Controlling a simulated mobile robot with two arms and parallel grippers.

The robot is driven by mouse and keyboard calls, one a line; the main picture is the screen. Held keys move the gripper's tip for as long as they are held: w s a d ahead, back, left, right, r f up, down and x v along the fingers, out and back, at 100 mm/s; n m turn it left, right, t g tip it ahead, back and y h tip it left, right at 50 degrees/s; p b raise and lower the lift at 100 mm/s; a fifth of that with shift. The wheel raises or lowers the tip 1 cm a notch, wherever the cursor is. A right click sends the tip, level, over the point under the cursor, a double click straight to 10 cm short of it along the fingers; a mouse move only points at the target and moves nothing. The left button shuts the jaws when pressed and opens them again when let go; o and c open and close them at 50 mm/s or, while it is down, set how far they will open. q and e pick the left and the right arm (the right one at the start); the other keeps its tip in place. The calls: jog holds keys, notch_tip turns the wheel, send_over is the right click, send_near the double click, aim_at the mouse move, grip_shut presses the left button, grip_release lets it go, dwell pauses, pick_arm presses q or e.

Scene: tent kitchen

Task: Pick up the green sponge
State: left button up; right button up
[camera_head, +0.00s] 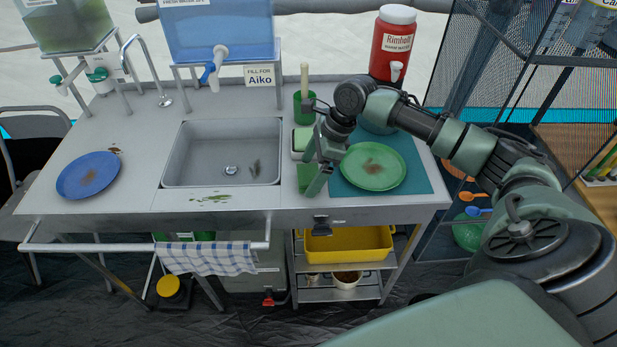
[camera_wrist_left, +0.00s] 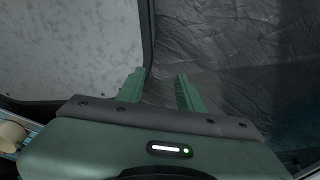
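Whether a finger touches the block cannot be told. My left gripper is out of the head view. In the left wrist view, my left gripper (camera_wrist_left: 161,88) is open and empty, its two fingers apart above dark fabric.
A dirty green plate (camera_head: 373,166) lies on a teal mat (camera_head: 421,183) to the right. The sink (camera_head: 221,152) is to the left, with a blue plate (camera_head: 89,175) beyond it.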

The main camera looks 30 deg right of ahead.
aim_at(311, 174)
jog(key=c, duration=1)
jog(key=shift+c, duration=1.4)
pick_arm(q)
jog(key=shift+s+a+r, duration=0.1)
jog(key=shift+s, duration=0.65)
pick_arm(e)
notch_tip(311, 174, up, 20)
